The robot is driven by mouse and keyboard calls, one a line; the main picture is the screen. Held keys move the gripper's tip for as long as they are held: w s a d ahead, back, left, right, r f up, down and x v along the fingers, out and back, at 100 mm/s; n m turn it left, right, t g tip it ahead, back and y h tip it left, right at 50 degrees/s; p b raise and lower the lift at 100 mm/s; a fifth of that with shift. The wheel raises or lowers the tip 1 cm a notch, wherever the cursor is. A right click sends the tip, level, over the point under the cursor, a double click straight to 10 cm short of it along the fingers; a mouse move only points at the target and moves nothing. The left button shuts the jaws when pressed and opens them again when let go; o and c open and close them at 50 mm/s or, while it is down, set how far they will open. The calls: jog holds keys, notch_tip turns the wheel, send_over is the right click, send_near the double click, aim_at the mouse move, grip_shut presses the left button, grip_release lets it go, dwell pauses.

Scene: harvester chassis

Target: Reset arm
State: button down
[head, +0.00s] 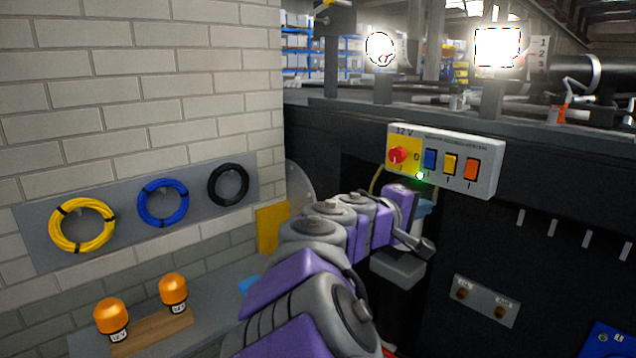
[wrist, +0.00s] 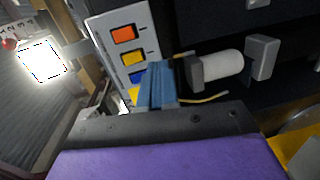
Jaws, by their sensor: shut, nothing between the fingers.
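My gripper (wrist: 160,84) shows in the wrist view as blue fingers pressed together, with nothing between them. The 12 V switch panel (head: 484,182) has a red knob (head: 397,155) on a yellow plate and blue, yellow and orange switches. The panel (wrist: 112,45) is also left of the fingers in the wrist view. Touching cannot be told.
Two lit lamps (head: 497,47) stand on the dark chassis (head: 560,240). Yellow, blue (head: 163,202) and black cable coils hang on the left wall. Two orange beacons (head: 111,315) stand on a wooden block. A grey box (head: 398,268) sits under my arm's end.

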jog(key=s+d+f+m+g+y+b, duration=0.1)
jog(key=s+d+f+m+g+y, duration=0.15)
jog(key=s+f, duration=0.7)
jog(key=s+d+f+m+g+y+b, duration=0.1)
jog(key=s+d+f+m+g+y, duration=0.2)
jog(key=s+f, duration=0.65)
jog(key=s+a+f+g+y, duration=0.2)
jog(key=s+a+f+y, duration=0.2)
jog(key=s+a, duration=0.4)
jog(key=s+a+f+g+y+b, duration=0.1)
jog(key=s+a+f+g+y, duration=0.2)
jog(key=s, duration=1)
jog(key=a+f+m+y, duration=0.1)
jog(key=a+f, duration=0.2)
jog(key=a, duration=0.2)
jog(key=shift+s+f, duration=0.2)
jog(key=shift+f, duration=0.2)
